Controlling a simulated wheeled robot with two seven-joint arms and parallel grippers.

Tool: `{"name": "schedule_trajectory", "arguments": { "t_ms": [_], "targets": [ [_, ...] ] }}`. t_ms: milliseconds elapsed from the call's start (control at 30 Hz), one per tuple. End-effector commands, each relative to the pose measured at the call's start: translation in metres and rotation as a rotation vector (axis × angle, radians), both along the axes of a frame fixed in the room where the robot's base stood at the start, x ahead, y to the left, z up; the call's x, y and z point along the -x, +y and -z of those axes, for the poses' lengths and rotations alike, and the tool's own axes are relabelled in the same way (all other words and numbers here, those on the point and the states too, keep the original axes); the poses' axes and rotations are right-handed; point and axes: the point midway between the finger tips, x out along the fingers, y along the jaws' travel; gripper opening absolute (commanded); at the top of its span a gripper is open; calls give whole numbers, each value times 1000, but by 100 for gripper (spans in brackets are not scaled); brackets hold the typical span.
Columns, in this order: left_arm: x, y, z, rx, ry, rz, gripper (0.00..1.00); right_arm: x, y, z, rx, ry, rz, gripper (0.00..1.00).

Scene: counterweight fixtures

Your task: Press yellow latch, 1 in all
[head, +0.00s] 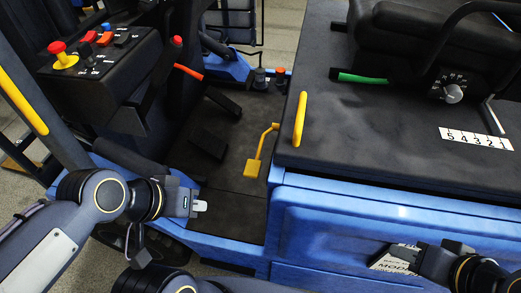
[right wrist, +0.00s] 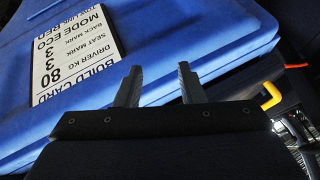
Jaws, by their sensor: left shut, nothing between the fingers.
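A yellow lever with a square pad (head: 254,166) stands beside the seat box, above the dark floor plate; I take it as the yellow latch. A bent yellow piece (right wrist: 271,97) at the right of the right wrist view may be the same lever. A separate upright yellow bar (head: 300,118) is at the edge of the black deck. My left gripper (head: 203,206) is shut and empty, left of and nearer than the pad, apart from it. My right gripper (head: 398,254), also in the right wrist view (right wrist: 160,70), is open and empty before the blue side panel.
A white build card (right wrist: 75,60) is on the blue panel (head: 340,215). A control box (head: 100,65) with red and yellow knobs stands at the left. A green lever (head: 362,77), a dial (head: 453,93) and a number strip (head: 476,138) are on the right deck.

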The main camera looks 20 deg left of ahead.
Motion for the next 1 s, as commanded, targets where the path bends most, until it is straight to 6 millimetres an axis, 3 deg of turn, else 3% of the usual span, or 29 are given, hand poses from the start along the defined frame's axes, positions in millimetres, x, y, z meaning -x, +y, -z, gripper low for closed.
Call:
{"name": "schedule_trajectory", "arguments": {
  "t_ms": [33, 300, 1000],
  "targets": [
    [0, 0, 0, 0, 0, 0, 0, 0, 0, 0, 0, 0, 0, 34],
    [0, 0, 0, 0, 0, 0, 0, 0, 0, 0, 0, 0, 0, 0],
    [0, 0, 0, 0, 0, 0, 0, 0, 0, 0, 0, 0, 0, 0]
  ]
}}
